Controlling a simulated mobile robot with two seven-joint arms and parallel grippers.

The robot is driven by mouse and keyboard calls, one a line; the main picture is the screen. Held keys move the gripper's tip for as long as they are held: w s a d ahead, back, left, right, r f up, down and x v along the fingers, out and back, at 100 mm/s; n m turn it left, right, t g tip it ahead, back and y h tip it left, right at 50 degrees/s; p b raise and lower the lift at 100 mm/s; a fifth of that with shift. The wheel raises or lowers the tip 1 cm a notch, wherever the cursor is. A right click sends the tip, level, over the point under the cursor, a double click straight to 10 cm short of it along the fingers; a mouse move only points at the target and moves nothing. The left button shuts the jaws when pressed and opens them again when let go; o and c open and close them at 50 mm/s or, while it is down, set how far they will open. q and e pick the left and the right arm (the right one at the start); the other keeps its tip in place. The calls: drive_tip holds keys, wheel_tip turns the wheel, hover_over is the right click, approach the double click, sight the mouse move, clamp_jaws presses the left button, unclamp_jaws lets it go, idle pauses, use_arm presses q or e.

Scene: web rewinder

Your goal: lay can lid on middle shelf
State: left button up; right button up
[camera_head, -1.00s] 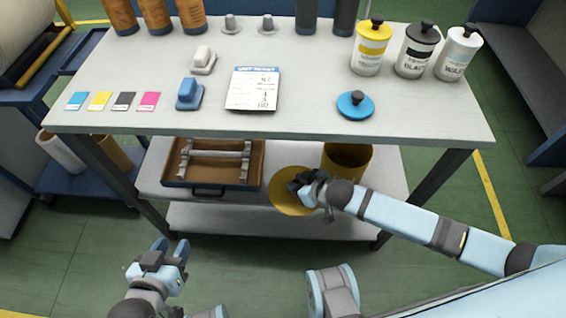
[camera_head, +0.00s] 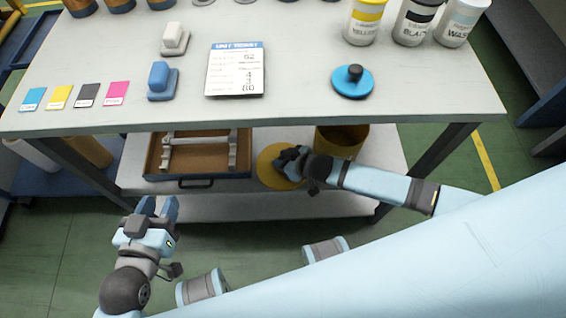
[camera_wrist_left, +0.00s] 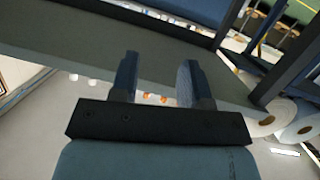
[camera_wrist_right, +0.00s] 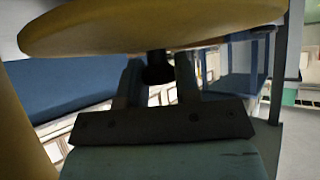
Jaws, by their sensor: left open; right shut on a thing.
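The can lid is a flat yellow disc with a dark knob. It shows in the head view (camera_head: 268,172) and large across the top of the right wrist view (camera_wrist_right: 150,28). My right gripper (camera_head: 290,160) is shut on the lid's knob (camera_wrist_right: 158,70). The lid is at the front of the middle shelf (camera_head: 215,186), between the tray and the yellow can (camera_head: 343,138). I cannot tell whether the lid touches the shelf. My left gripper (camera_head: 158,207) is open and empty in front of the table, also seen in the left wrist view (camera_wrist_left: 160,80).
A brown tray (camera_head: 158,160) with a metal frame fills the shelf's left part. The tabletop (camera_head: 300,95) above holds a blue lid (camera_head: 353,82), a paper ticket (camera_head: 235,70), stamps, colour cards and ink cans. A lower shelf (camera_head: 270,207) is bare.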

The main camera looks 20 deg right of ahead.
drive_tip(key=shift+f, duration=0.75)
use_arm(q)
drive_tip(key=shift+w+d+r, duration=0.2)
drive_tip(key=shift+d+r, duration=0.05)
drive_tip(key=shift+r, duration=0.4)
use_arm(e)
drive_tip(key=o, duration=0.9)
drive_tip(key=shift+f, duration=0.1)
use_arm(q)
drive_tip(key=shift+t, duration=0.3)
use_arm(e)
drive_tip(key=shift+o, duration=0.2)
